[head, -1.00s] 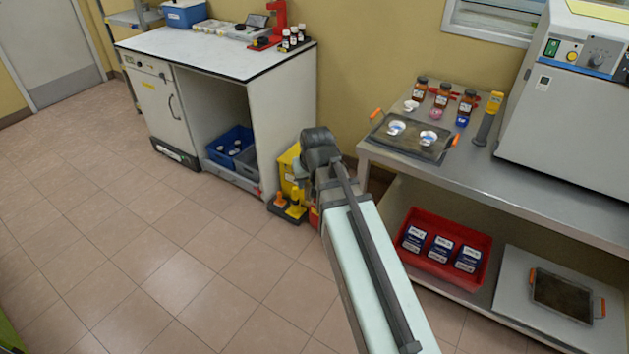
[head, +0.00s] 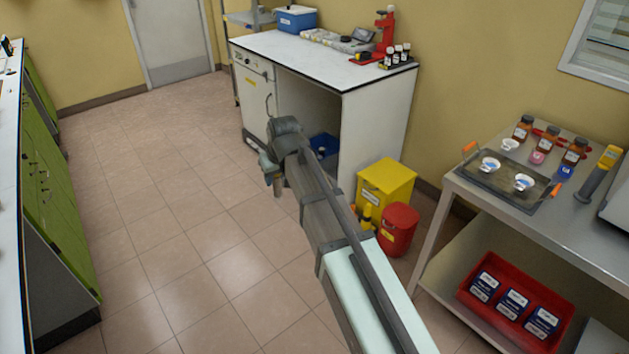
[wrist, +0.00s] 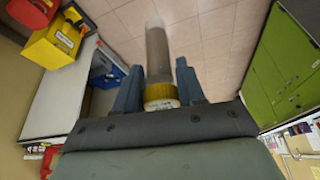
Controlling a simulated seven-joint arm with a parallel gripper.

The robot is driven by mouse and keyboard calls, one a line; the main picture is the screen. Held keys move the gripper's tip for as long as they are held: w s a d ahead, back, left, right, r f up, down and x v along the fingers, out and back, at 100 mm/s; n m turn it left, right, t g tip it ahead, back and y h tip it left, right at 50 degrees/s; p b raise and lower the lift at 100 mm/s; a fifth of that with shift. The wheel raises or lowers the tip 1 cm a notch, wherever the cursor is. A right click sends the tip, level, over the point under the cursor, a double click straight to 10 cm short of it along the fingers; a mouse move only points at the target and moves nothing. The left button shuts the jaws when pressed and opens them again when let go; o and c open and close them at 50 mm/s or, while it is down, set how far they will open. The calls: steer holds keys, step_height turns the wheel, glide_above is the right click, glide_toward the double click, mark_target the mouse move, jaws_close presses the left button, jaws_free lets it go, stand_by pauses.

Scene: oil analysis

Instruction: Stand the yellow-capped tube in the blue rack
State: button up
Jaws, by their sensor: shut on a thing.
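The yellow-capped tube is between the two blue fingers of my gripper (wrist: 158,82) in the wrist view. Its yellow cap (wrist: 161,97) is toward the palm, and its clear, greyish body (wrist: 157,50) sticks out past the fingertips. My gripper is shut on it. In the head view my gripper (head: 274,178) is over the floor in front of the white bench, small and partly hidden by my wrist. I cannot make out a blue tube rack in either view.
A yellow box (head: 385,185) and red bin (head: 398,230) stand right of my arm. A steel table (head: 590,225) is farther right. The left floor is clear.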

steer(key=s+a+r+n+g+y, duration=0.15)
steer(key=s+a, duration=0.25)
steer(key=a, duration=0.7)
steer(key=s+a+r+n+t+h, duration=0.1)
steer(key=s+a+r+n, duration=0.15)
steer(key=a, duration=0.95)
steer(key=s+a+r+n+g+y, duration=0.1)
steer(key=s+a+r+n, duration=0.1)
steer(key=s+a, duration=0.75)
steer(key=s+a+r+n+g, duration=0.1)
steer(key=s+a+r+n, duration=0.1)
steer(key=s+a, duration=0.75)
steer(key=s+a+r+n+g, duration=0.1)
steer(key=s+a+r+n, duration=0.15)
steer(key=s+a, duration=0.85)
steer(key=s+a+r+n+g, duration=0.1)
steer(key=s+a+r+n, duration=0.3)
steer(key=s, duration=1.2)
steer(key=s+a+n+g, duration=0.1)
steer(key=s+a, duration=0.8)
steer(key=s, duration=0.5)
step_height(320, 180, down, 10)
steer(key=shift+d+f, duration=0.15)
steer(key=o, duration=1.2)
